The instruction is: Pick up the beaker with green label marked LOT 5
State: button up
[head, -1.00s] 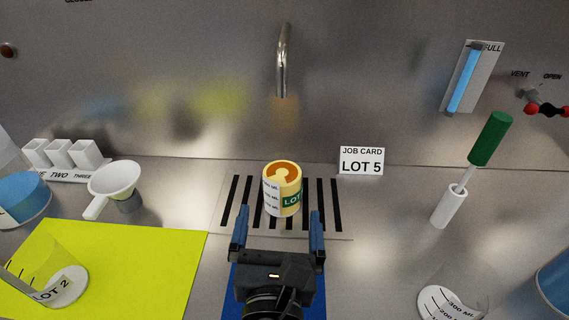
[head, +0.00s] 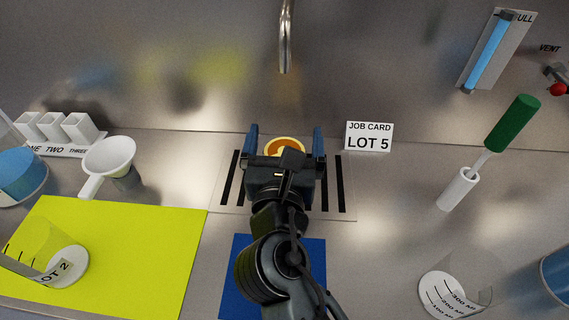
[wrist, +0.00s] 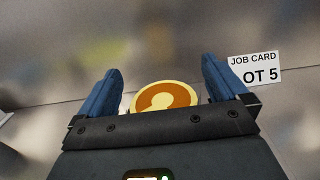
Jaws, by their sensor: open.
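The beaker with the green label (head: 284,143) stands on the slotted drain grate under the spout. Only its round top with orange-brown contents shows in the head view; my gripper hides its side and label. In the wrist view its top (wrist: 165,97) shows between my two blue fingers. My gripper (head: 285,140) is open, with one finger on each side of the beaker. A gap shows beside the left finger in the wrist view. I cannot tell whether the right finger touches it. A job card (head: 369,137) reading LOT 5 stands behind to the right.
A metal spout (head: 286,40) hangs above and behind the grate (head: 340,200). A LOT 2 beaker (head: 60,262) sits on a yellow mat (head: 150,250). A white funnel (head: 109,157) is at left; a green-handled tool (head: 511,125) in a holder and a clear beaker (head: 450,290) are at right.

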jog(key=shift+w, duration=0.5)
jog(key=shift+c, duration=0.4)
jog(key=c, duration=1.3)
